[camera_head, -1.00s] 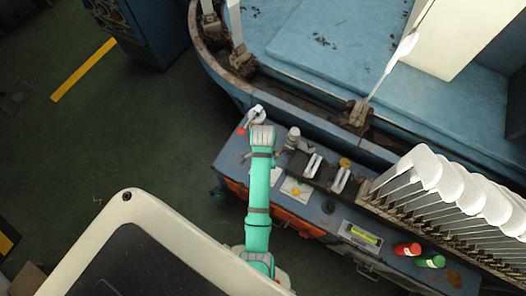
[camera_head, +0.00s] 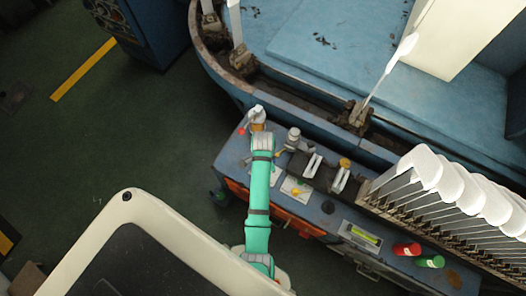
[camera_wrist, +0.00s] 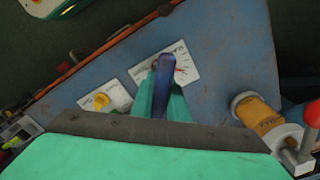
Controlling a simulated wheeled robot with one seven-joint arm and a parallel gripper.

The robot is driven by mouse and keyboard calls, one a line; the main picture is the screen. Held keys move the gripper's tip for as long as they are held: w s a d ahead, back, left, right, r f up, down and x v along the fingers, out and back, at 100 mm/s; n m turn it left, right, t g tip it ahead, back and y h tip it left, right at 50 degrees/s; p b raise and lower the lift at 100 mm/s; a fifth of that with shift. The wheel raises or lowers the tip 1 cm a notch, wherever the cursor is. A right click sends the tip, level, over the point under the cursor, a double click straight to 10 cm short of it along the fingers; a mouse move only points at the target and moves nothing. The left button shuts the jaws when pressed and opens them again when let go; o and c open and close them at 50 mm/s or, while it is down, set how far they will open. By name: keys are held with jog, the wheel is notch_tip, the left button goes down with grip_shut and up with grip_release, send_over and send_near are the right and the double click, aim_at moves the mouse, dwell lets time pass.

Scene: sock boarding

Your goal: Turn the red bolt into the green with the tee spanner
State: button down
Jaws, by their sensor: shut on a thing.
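In the wrist view my gripper (camera_wrist: 162,95) is shut on a blue-purple bar, which I take for the tee spanner (camera_wrist: 165,72). The bar stands out between the two green fingers, over a white card (camera_wrist: 188,70) with red marks on the blue bench top. The bar and fingers cover part of this card. I cannot make out the red bolt or a green mark there, nor whether the spanner sits on a bolt. In the head view my arm hides the fingers and the spanner.
A yellow knob (camera_wrist: 101,101) stands on a second card left of the fingers. A tan cylinder (camera_wrist: 265,120) and a red ball-ended lever (camera_wrist: 313,115) stand to the right.

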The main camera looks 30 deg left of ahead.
jog(key=m, duration=0.6)
jog(key=shift+f+m, duration=0.1)
jog(key=shift+m, duration=0.2)
jog(key=m, duration=0.5)
jog(key=shift+w+m, duration=0.1)
jog(key=shift+m, duration=0.3)
jog(key=shift+n, duration=0.7)
jog(key=shift+r, duration=3)
